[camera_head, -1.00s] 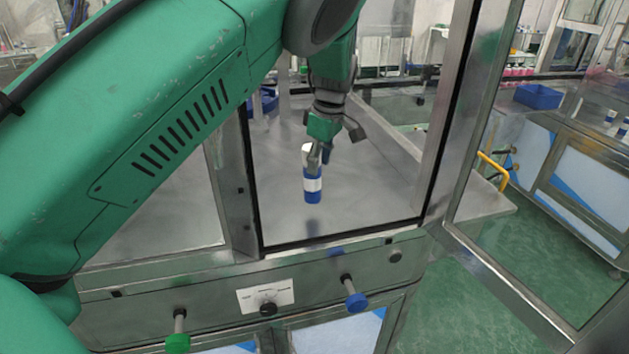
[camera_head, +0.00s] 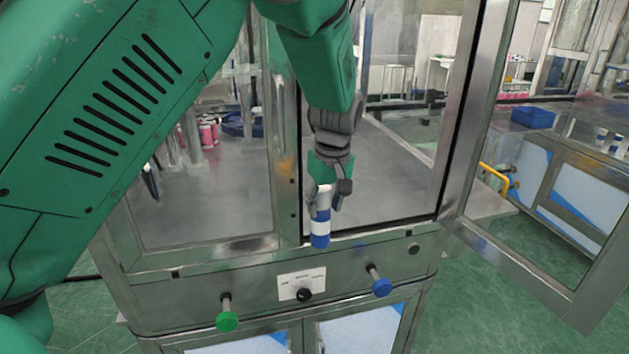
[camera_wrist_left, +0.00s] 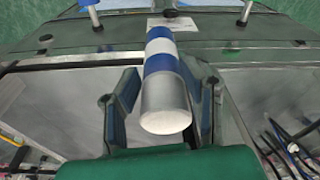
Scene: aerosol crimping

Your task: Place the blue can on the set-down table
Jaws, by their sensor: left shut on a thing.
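The blue can (camera_head: 320,228) has blue and white bands and a pale end. My left gripper (camera_head: 323,197) is shut on its upper part and holds it roughly upright at the front opening of the metal cabinet. In the left wrist view the can (camera_wrist_left: 160,70) lies between the two fingers of the left gripper (camera_wrist_left: 163,112), its pale end towards the camera. I cannot pick out the set-down table for certain; a bench (camera_head: 563,180) stands at the right. My right gripper is not in view.
The metal cabinet (camera_head: 250,262) has a green knob (camera_head: 227,321) and a blue knob (camera_head: 382,287) on its front. Its glass door (camera_head: 530,230) stands open at the right. A blue bin (camera_head: 533,117) sits on the right bench. Green floor shows at lower right.

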